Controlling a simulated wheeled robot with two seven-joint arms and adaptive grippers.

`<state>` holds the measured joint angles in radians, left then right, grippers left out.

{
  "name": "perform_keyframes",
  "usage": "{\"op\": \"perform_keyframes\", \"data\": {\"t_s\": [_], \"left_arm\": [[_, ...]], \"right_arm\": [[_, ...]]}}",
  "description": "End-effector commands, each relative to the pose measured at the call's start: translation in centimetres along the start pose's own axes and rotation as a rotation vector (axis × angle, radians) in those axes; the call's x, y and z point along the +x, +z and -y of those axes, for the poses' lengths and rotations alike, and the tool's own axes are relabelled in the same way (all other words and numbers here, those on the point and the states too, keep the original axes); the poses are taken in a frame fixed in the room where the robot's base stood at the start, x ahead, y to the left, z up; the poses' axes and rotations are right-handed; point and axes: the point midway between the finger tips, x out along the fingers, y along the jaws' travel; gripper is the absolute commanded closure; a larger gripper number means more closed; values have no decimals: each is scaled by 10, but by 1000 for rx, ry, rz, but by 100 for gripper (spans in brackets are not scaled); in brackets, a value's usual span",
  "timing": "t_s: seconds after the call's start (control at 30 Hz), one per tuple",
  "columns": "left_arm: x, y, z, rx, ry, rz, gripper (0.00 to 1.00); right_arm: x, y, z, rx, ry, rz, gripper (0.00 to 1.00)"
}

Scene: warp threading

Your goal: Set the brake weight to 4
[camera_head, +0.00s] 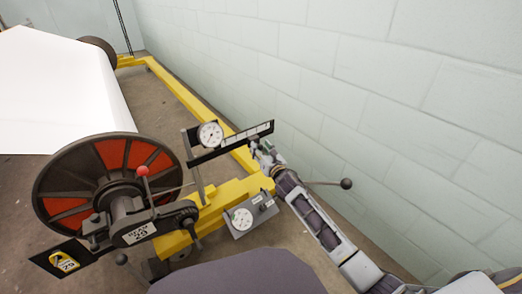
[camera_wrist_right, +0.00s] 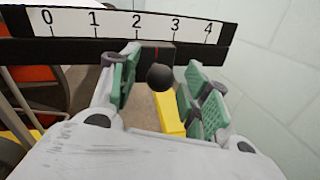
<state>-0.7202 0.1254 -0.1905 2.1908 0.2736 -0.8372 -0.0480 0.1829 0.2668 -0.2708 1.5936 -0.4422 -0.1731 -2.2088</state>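The brake weight (camera_wrist_right: 150,53) is a dark block with a red mark line and a black ball knob (camera_wrist_right: 160,78). It sits on the dark lever beam under a white scale (camera_wrist_right: 105,22) numbered 0 to 4. The red line stands about midway between 2 and 3. My right gripper (camera_wrist_right: 160,88) is open, with one green-padded finger on each side of the knob; whether a pad touches the weight I cannot tell. In the head view my right gripper (camera_head: 264,152) is just below the scale beam (camera_head: 248,134) and partly hides the weight. My left gripper is not in view.
A round dial gauge (camera_head: 210,134) stands at the beam's left end, and another (camera_head: 242,219) sits lower on a grey plate. A red-and-black reel (camera_head: 75,207), a red-knobbed lever (camera_head: 142,170) and a yellow frame (camera_head: 200,105) are left. A pale block wall (camera_head: 400,90) is close on the right.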

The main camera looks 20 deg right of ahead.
Motion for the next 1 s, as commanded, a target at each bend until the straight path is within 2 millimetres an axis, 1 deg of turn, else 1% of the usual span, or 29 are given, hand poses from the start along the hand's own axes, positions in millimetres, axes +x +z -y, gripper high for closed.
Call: {"op": "perform_keyframes", "data": {"t_s": [0.03, 0.3, 0.37, 0.67, 0.87, 1.0], "left_arm": [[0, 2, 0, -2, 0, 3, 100], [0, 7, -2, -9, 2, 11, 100], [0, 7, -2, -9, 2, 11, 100], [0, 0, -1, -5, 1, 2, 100], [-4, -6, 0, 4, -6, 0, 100], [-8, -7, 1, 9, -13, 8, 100]], "right_arm": [[0, 0, 0, 0, 0, 0, 58], [0, 0, 0, 0, 0, 0, 93], [0, 0, 0, 0, 0, 0, 100], [0, 0, 3, -1, -1, 0, 100], [4, 5, 21, -3, -3, 0, 100], [8, 9, 40, -4, -4, 0, 100]]}}
